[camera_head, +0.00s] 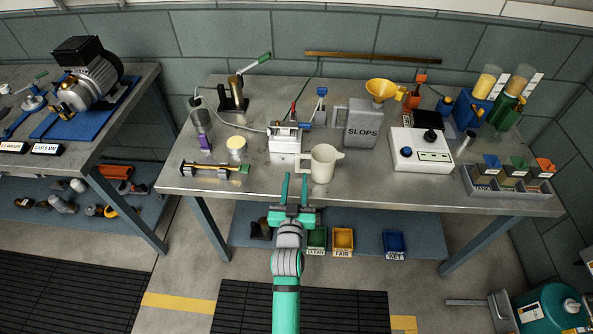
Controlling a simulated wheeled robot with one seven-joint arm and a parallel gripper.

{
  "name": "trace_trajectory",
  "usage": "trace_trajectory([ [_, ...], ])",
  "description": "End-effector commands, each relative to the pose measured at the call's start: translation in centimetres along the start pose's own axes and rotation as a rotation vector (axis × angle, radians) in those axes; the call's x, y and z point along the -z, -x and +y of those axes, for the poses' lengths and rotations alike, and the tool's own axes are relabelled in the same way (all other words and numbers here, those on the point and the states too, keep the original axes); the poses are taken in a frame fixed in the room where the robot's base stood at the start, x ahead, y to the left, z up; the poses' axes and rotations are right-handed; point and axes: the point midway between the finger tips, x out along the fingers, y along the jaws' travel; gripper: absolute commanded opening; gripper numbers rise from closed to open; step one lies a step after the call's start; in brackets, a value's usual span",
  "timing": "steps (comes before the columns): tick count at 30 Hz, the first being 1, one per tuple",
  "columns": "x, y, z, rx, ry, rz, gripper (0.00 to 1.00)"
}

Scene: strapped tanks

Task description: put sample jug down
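The sample jug (324,165), a cream-white jug with a spout and a handle, stands upright on the metal workbench (400,197) near its front edge. My gripper (294,184) is in front of the bench, a little left of and nearer than the jug. Its two green fingers are apart with a gap between them. I see nothing held between them. The jug looks apart from the fingers, though the right finger is close to its handle side.
A white box device (285,146) stands just behind and left of the jug. A grey SLOPS can (362,127) with a yellow funnel (381,90) stands behind it. A white control box (421,150) is to the right. Bare bench lies right of the jug along the front.

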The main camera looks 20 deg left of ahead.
Motion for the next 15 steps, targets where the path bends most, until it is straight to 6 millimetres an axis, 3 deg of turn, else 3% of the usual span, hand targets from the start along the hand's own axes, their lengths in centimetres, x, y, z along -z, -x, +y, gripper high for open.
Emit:
trace_trajectory([
  [6, -0.1, 3.3, 0.0, 0.0, 0.0, -0.002, 0.33],
  [15, 0.0, 4.8, 0.0, 0.0, 0.0, 0.0, 0.33],
])
